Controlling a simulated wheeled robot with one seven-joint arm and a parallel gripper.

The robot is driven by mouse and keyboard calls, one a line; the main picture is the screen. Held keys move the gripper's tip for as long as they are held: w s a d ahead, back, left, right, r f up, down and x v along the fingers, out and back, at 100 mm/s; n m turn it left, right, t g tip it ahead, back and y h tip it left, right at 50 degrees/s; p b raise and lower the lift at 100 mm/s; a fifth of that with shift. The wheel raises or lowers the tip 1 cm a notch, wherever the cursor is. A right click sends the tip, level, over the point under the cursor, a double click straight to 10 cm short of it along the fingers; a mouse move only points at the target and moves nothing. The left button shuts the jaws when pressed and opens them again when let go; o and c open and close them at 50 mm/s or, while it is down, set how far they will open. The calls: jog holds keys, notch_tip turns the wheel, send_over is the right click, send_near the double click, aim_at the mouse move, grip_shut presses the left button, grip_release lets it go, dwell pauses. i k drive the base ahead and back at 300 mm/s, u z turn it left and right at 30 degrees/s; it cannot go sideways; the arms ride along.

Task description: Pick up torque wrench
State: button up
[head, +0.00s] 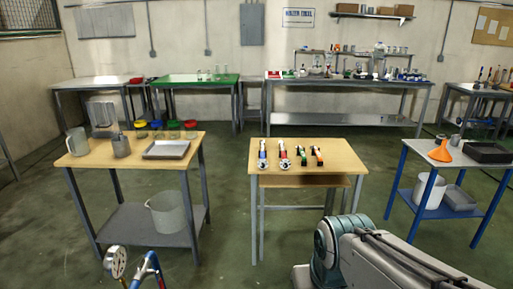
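Several hand tools lie side by side on the wooden top of the middle table (310,179). From the left there is a tool with blue and white parts (263,153), one with red and white parts (283,154), a dark and green one (301,154) and a dark and orange one (317,155). They are too small to tell which is the torque wrench. My arm shows at the lower right, in front of the middle table. My gripper is not in view.
The left table (215,143) holds a metal tray (166,150), pitchers and colored-lid jars. The right blue table (413,145) holds an orange funnel (439,152) and a dark tray (488,152). A gauge (115,262) stands at lower left. Floor is clear between the tables.

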aim_at(262, 155)
jog(key=z, duration=0.2)
jog(key=i, duration=2.9)
jog(key=u, duration=0.1)
